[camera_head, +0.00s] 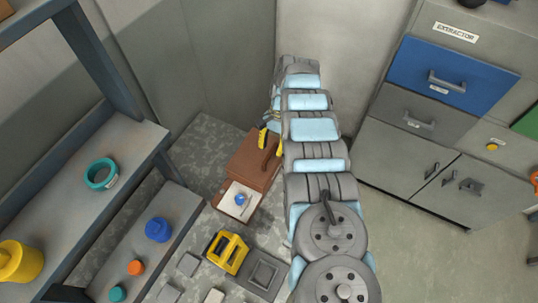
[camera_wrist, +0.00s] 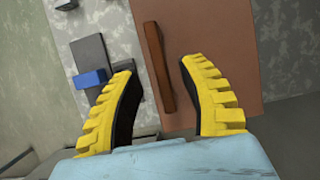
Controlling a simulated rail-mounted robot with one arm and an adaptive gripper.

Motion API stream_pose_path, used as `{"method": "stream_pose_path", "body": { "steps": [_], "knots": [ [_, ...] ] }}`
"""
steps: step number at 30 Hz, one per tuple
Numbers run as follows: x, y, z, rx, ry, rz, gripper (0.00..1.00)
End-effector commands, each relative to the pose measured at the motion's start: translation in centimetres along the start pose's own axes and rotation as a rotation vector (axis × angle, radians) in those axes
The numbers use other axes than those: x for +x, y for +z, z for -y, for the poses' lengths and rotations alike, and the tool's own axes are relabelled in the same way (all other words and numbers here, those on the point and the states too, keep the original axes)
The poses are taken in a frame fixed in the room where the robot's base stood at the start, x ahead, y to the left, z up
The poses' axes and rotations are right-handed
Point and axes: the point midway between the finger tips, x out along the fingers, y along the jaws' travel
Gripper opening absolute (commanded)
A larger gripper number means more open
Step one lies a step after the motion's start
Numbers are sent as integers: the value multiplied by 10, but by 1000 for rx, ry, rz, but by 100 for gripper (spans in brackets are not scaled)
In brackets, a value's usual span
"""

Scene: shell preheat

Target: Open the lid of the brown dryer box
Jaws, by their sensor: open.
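The brown dryer box (camera_head: 244,158) stands on the speckled surface left of my arm, its lid down. A dark brown bar handle (camera_wrist: 157,65) runs along the brown lid (camera_wrist: 222,40) in the wrist view. My gripper (camera_wrist: 160,66) is open, with yellow ridged fingers. In the wrist view the handle lies between the fingertips; I see no contact. In the head view my gripper (camera_head: 271,142) is over the lid, and my arm hides part of the box's right side. A pale panel with a blue knob (camera_head: 240,199) is at the box's near end.
A yellow-and-black object (camera_head: 227,252) and a grey square block (camera_head: 264,274) stand nearer on the surface. Shelves (camera_head: 125,152) at left hold a teal ring (camera_head: 101,174) and a blue pot (camera_head: 158,229). A cabinet with a blue drawer (camera_head: 445,77) labelled EXTRACTOR stands at right.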

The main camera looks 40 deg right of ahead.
Motion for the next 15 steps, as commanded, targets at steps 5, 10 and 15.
{"method": "stream_pose_path", "body": {
  "steps": [5, 10, 15],
  "knots": [
    [14, -4, 0, -1, 0, 0, 41],
    [16, -4, 0, 0, -1, -1, 41],
    [16, -4, 0, 0, -1, -1, 41]
  ]
}}
